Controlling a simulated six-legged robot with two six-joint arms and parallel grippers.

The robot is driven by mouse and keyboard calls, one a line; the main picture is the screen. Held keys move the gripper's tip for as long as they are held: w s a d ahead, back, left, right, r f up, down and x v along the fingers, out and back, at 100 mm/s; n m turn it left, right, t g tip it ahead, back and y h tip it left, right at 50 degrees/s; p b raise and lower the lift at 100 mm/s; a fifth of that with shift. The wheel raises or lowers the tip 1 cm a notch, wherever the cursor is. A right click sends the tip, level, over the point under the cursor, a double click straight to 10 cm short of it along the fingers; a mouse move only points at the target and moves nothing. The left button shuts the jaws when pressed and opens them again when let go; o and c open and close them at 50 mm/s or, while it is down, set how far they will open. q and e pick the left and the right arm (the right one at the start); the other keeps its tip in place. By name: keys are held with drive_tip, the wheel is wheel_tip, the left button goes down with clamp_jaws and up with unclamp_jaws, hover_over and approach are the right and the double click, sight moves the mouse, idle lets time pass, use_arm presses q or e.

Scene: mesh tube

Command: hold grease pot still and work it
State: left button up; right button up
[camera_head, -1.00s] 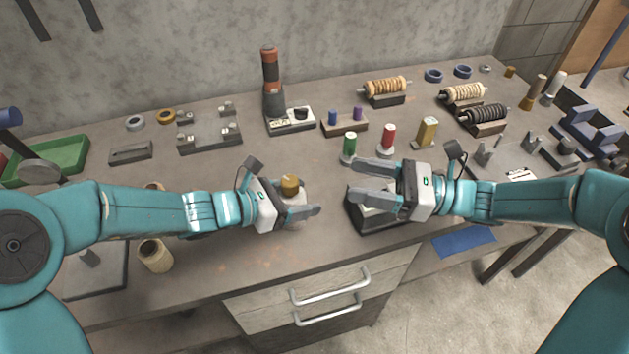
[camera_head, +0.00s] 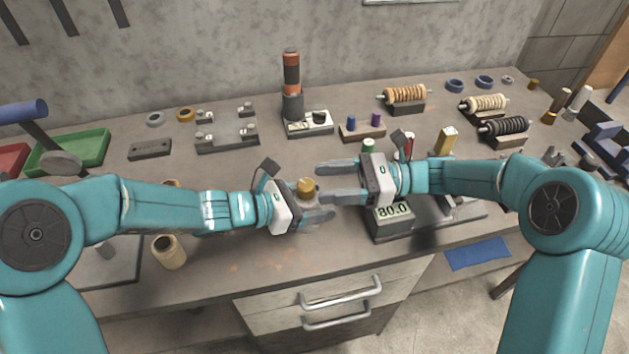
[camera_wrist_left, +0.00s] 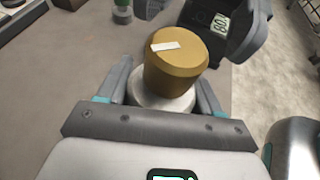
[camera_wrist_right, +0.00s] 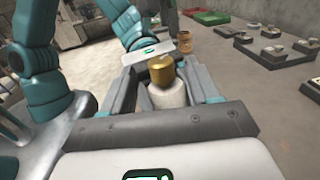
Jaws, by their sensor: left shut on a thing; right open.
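The grease pot (camera_head: 306,187) has a pale body and a gold lid with a white mark on top, and it stands upright on the bench. My left gripper (camera_head: 316,216) is shut on its body; the left wrist view shows the gold lid (camera_wrist_left: 176,62) rising above the fingers. My right gripper (camera_head: 322,182) is open, its fingers pointing left toward the pot, just to its right. In the right wrist view the pot (camera_wrist_right: 166,85) shows beyond and between the open fingers, with the left gripper behind it.
A scale with a lit display (camera_head: 392,211) stands under and right of my right gripper. A green tray (camera_head: 75,152) lies at the back left.

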sight(314, 186)
drive_tip(key=shift+s+a, duration=0.1)
drive_tip(key=shift+a, duration=1.55)
drive_tip(key=c, duration=1)
drive_tip(key=shift+c, duration=0.2)
drive_tip(key=shift+r+m+t, duration=0.1)
drive_tip(key=shift+m+t, duration=0.2)
drive_tip(key=shift+t, duration=0.2)
drive_tip(key=t, duration=0.1)
drive_tip(key=m+t, duration=0.2)
drive_tip(key=shift+s+t, duration=0.25)
drive_tip(key=shift+t, duration=0.15)
drive_tip(key=shift+s+a+m+t+h, duration=0.1)
drive_tip(key=shift+m+t+h, duration=0.4)
drive_tip(key=shift+m+t, duration=0.5)
drive_tip(key=shift+s+m+t+h, duration=0.1)
drive_tip(key=shift+m+t+h, duration=0.5)
drive_tip(key=shift+t, duration=0.6)
drive_tip(key=shift+m+t, duration=0.3)
